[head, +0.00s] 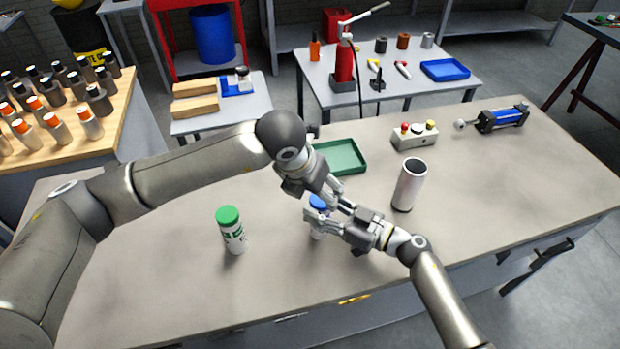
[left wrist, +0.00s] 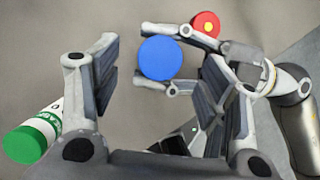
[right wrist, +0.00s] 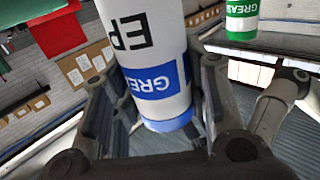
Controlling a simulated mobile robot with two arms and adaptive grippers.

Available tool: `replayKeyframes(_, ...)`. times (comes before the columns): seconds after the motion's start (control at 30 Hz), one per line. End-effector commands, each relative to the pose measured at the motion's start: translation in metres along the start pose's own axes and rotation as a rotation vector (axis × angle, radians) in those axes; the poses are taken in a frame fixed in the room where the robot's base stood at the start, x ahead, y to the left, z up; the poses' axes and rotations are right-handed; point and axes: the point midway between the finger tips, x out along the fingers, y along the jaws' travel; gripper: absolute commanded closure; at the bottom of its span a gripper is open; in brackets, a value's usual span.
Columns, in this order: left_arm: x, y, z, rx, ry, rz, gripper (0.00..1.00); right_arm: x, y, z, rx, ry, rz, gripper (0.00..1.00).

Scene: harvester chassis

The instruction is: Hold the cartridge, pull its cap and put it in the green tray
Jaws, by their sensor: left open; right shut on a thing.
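The cartridge (head: 317,229) is white with a blue cap (head: 318,202) and stands upright near the front middle of the bench. My right gripper (head: 325,221) is shut around its body, below the cap. In the right wrist view, its white body (right wrist: 155,60) shows a blue label band between the fingers. My left gripper (head: 332,200) is open above the cartridge. In the left wrist view, the blue cap (left wrist: 159,59) lies between the open fingers, with a gap on each side. The green tray (head: 348,158) is behind the grippers and partly hidden by my left arm; its visible floor is empty.
A green-capped cartridge (head: 232,231) stands to the left. A metal cylinder (head: 409,186) stands to the right, with a button box (head: 415,136) behind it. A blue actuator (head: 502,119) lies at the far right. The bench front left is clear.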

Motion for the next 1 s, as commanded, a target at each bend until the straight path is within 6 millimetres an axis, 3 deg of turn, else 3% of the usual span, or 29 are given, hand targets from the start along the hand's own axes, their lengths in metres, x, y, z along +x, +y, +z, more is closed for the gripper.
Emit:
replayKeyframes(0.2,0.025,0.000,0.000,-0.001,0.001,0.000,0.32,0.000,0.000,0.001,0.001,-0.002,0.000,1.00)
replayKeyframes(0.6,0.032,0.000,0.000,0.000,0.001,0.000,0.33,0.000,0.000,0.001,0.001,-0.002,0.000,1.00)
replayKeyframes(1.0,0.031,0.000,0.000,0.000,0.000,0.000,0.84,0.000,0.000,0.001,0.001,-0.002,0.000,1.00)
